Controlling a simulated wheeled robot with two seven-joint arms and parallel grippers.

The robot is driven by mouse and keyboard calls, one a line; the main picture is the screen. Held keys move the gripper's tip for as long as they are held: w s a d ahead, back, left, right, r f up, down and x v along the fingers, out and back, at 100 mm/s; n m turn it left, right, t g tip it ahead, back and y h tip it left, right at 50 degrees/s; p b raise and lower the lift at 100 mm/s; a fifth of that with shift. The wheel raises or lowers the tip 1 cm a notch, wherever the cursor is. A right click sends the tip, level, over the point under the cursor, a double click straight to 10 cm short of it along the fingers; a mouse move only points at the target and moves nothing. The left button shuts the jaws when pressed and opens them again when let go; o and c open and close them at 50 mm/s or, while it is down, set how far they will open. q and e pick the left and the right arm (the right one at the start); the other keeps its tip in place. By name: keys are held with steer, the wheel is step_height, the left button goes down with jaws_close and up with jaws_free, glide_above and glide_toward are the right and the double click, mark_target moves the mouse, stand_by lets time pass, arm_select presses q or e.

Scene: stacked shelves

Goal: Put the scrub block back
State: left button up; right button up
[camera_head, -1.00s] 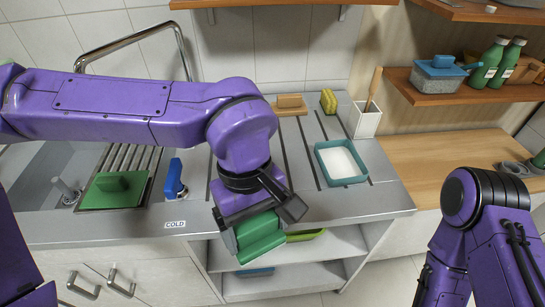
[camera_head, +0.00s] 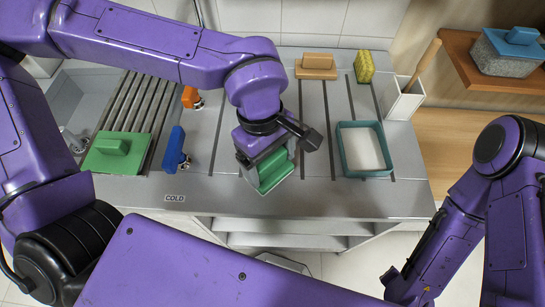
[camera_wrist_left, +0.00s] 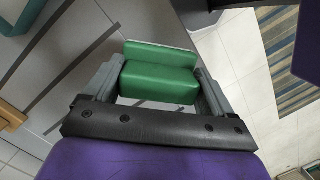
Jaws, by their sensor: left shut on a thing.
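A green block with a raised grip (camera_head: 275,173) is held in my left gripper (camera_head: 270,158), over the front part of the grey counter (camera_head: 320,195). In the left wrist view the block (camera_wrist_left: 160,75) sits between the two fingers. I cannot tell whether its underside touches the counter. A second green block with a grip (camera_head: 117,152) lies on the ribbed drainer at the left. A tan block with a grip (camera_head: 317,66) lies at the back of the counter. My right arm is at the right edge; its gripper is not visible.
A teal-rimmed tray (camera_head: 364,149) stands right of my left gripper. A blue tap handle (camera_head: 175,150) and an orange one (camera_head: 192,98) stand to its left. A yellow sponge (camera_head: 364,66) and a white holder (camera_head: 403,100) are at the back right. Slots cross the counter.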

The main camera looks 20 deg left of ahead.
mark_target(273, 157)
arm_select(q)
steer(key=w+f, duration=0.2)
steer(key=f, duration=0.1)
steer(key=shift+w+a+f, duration=0.1)
steer(key=shift+w+a, duration=0.1)
steer(key=shift+w, duration=0.15)
step_height(273, 157, down, 3)
steer(key=shift+w+r, duration=0.1)
steer(key=shift+w, duration=0.05)
steer(key=shift+f, duration=0.35)
steer(key=shift+f, duration=0.15)
steer(key=o, duration=1.1)
step_height(273, 157, up, 12)
steer(key=w+a, duration=0.1)
steer(key=shift+a, duration=0.4)
steer(key=shift+w, duration=0.1)
